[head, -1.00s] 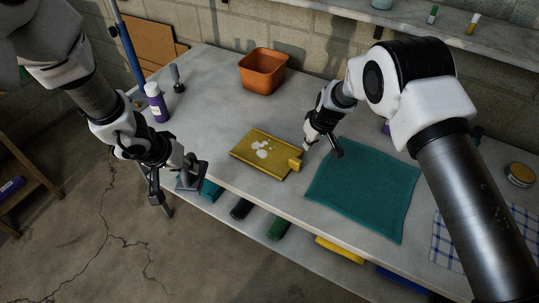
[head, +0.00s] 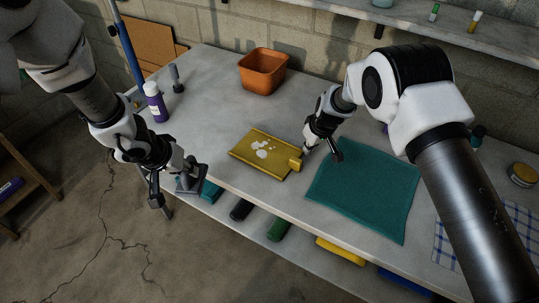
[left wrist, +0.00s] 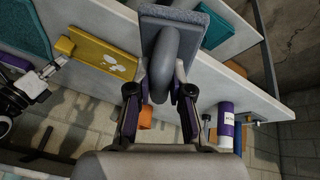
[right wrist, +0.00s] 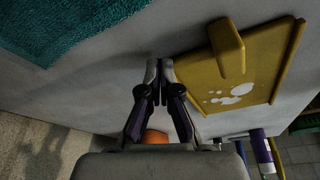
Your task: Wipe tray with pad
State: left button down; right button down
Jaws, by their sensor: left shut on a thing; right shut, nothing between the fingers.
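The yellow tray (head: 248,152) lies on the table near its front edge, with white blotches (head: 262,154) on its surface and a raised block at its right end. It also shows in the left wrist view (left wrist: 88,52) and the right wrist view (right wrist: 289,62). My left gripper (head: 176,178) is shut on the handle of the grey pad (left wrist: 190,17). It holds the pad (head: 191,186) off the table's front edge, left of the tray. My right gripper (head: 322,150) is shut and empty, beside the block end of the tray and apart from it in the right wrist view (right wrist: 159,70).
A teal cloth (head: 365,190) lies right of the tray. An orange bin (head: 262,75) stands behind it, and a purple bottle (head: 156,104) stands at the left. A lower shelf holds several rolled items. The table between bottle and tray is clear.

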pick_arm(q)
jog(key=shift+f+b, duration=0.35)
jog(key=shift+f, duration=0.05)
pick_arm(e)
jog(key=shift+f, duration=0.55)
pick_arm(q)
jog(key=shift+r, duration=0.1)
pick_arm(e)
jog(key=shift+r, duration=0.15)
